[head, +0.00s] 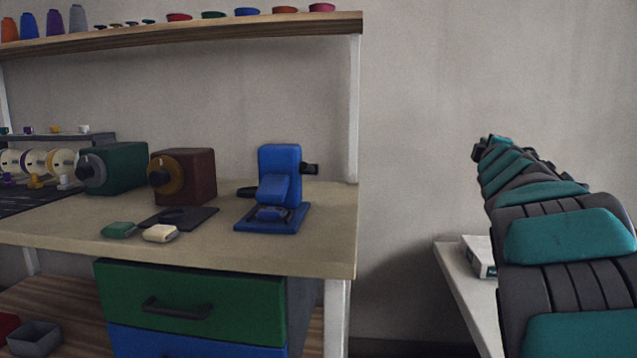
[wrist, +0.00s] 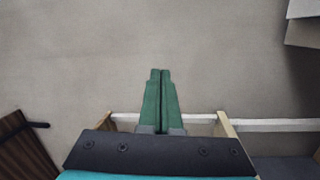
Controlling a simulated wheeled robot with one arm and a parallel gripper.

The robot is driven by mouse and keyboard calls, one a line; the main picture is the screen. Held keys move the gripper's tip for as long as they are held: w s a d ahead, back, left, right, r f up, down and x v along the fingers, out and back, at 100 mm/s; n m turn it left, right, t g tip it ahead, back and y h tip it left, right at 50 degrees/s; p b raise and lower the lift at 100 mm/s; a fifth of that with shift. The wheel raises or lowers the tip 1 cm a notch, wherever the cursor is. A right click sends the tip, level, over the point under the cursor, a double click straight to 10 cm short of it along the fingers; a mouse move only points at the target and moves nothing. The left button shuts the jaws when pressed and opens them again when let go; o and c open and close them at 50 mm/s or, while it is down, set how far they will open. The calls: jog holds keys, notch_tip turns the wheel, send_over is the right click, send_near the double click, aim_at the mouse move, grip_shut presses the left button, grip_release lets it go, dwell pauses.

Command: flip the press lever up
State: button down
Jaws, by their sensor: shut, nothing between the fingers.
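The blue press (head: 280,170) stands on its blue base plate near the right end of the workbench. The press does not show clearly in the wrist view.
The workbench (head: 330,235) carries a green box (head: 115,168) and a brown box (head: 185,176) with dials left of the press. A shelf (head: 200,32) hangs above, with a white post (head: 353,110) at right. A white side table (head: 460,285) stands beneath my arm.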

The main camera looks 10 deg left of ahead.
jog(key=w+a+r+n+g+y+b, duration=0.1)
jog(key=w+a+n+y, duration=0.1)
jog(key=a+n+y, duration=0.75)
jog(key=w+a+r+n+g+y, duration=0.1)
jog(key=w+a+r+n+y, duration=0.15)
jog(key=a+n+y, duration=0.7)
jog(key=s+a+f+n+g+y, duration=0.1)
jog(key=s+a+f+n+g, duration=0.2)
jog(key=s+f+n+g, duration=0.3)
jog(key=s+a+f+n+g+y+b, duration=0.1)
jog(key=s+a+f+n+g+y, duration=0.1)
jog(key=s+a+f+n+g, duration=0.2)
notch_tip(320, 180, down, 5)
jog(key=s+n+g, duration=0.2)
jog(key=n+g, duration=0.4)
jog(key=n, duration=0.2)
jog(key=shift+b, duration=0.3)
jog(key=shift+a+r, duration=0.1)
